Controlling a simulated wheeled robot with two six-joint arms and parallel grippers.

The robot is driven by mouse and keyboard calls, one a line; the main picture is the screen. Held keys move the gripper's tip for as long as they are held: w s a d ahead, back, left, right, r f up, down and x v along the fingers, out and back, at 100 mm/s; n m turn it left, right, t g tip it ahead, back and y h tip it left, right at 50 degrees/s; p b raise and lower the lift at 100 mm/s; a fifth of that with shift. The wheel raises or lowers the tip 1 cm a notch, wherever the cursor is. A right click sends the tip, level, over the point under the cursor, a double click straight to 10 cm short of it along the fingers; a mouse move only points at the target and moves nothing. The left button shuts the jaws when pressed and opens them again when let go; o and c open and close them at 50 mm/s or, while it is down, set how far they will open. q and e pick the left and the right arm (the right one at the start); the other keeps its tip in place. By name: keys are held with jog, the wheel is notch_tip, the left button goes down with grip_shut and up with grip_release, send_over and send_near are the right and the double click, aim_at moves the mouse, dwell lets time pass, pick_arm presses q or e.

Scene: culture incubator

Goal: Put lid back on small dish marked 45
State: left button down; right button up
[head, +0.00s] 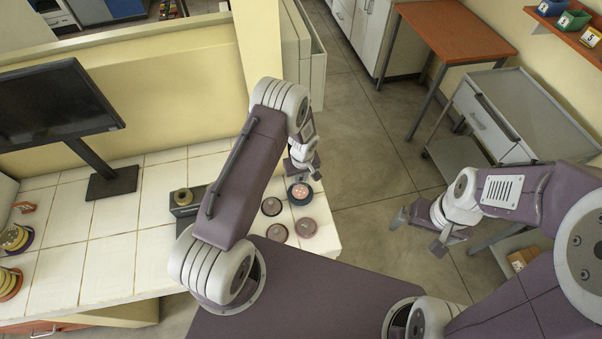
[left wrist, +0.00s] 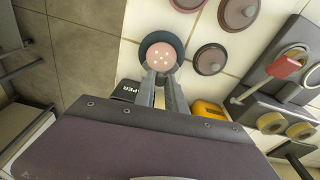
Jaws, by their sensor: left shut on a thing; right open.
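A small round pink dish with pale dots (head: 299,191) sits within a dark round rim (head: 290,198) near the right end of the white tiled counter. In the left wrist view the same pink disc (left wrist: 162,55) is at the fingertips. No number 45 is legible. My right gripper (head: 419,233) is open and empty over the floor.
A small grey device (head: 187,198) stands behind my left arm. An orange-topped table (head: 455,38) and grey cart (head: 520,110) stand across the open floor.

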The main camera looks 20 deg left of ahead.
aim_at(301, 182)
pick_arm(q)
jog(key=shift+f+b, duration=0.35)
jog(key=shift+f, duration=0.35)
notch_tip(301, 182, down, 4)
jog(key=b, duration=0.3)
jog(key=shift+f+b, duration=0.45)
jog(key=shift+b, duration=0.05)
jog(key=shift+r, duration=0.1)
jog(key=shift+f+b, duration=0.25)
jog(key=shift+b, duration=0.9)
dwell(0.9)
dwell(0.3)
jog(key=c, duration=0.8)
grip_release()
jog(key=shift+c, duration=0.2)
